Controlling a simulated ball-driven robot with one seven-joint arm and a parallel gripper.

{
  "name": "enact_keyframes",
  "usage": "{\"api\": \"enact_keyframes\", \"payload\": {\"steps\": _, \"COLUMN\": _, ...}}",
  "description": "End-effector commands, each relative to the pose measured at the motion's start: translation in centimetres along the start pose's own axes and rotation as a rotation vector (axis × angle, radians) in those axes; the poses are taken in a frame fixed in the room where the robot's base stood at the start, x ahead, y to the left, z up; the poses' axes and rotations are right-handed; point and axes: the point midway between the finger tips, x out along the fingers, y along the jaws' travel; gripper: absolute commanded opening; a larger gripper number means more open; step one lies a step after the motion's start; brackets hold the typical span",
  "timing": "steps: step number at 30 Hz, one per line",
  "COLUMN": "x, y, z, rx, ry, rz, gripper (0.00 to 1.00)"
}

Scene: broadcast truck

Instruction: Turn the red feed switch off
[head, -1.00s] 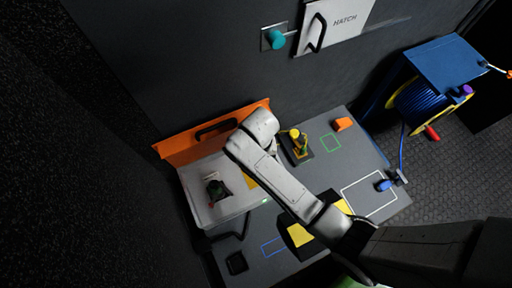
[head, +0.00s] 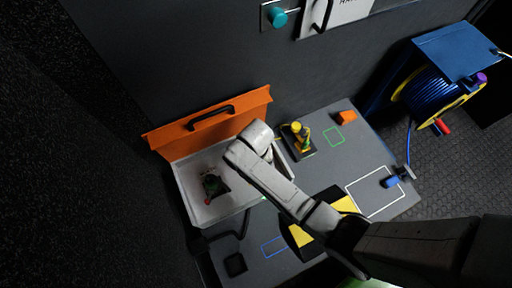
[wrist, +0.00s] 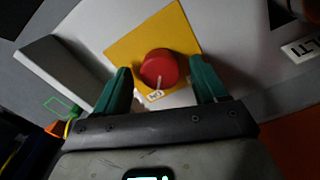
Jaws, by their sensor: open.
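The red feed switch (wrist: 158,68) is a round red knob on a yellow square plate (wrist: 124,50) in the wrist view. A short white mark shows on its near edge, above a small white label (wrist: 155,96) too blurred to read. My gripper (wrist: 161,77) is open, its two green fingers on either side of the knob with a gap at each side. I cannot tell how far above the plate the fingertips are.
A pale tray (head: 238,206) with a dark item (head: 213,185) in it lies left of my arm. An orange panel (head: 165,138) with a black handle stands behind it. A yellow-topped fixture (head: 298,138) stands close right of my arm. A blue cable reel (head: 432,98) is at the right.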

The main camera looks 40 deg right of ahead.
Motion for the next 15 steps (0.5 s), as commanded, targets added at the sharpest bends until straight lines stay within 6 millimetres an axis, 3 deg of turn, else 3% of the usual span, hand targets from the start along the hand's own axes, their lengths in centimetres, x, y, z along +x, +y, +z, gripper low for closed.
{"api": "enact_keyframes", "payload": {"steps": 8, "x": 0.1, "y": -0.01, "z": -0.01, "rx": 0.0, "ry": 0.0, "rz": 0.0, "gripper": 0.71}}
{"api": "enact_keyframes", "payload": {"steps": 15, "x": 0.1, "y": -0.01, "z": 0.0, "rx": 0.0, "ry": 0.0, "rz": 0.0, "gripper": 0.49}}
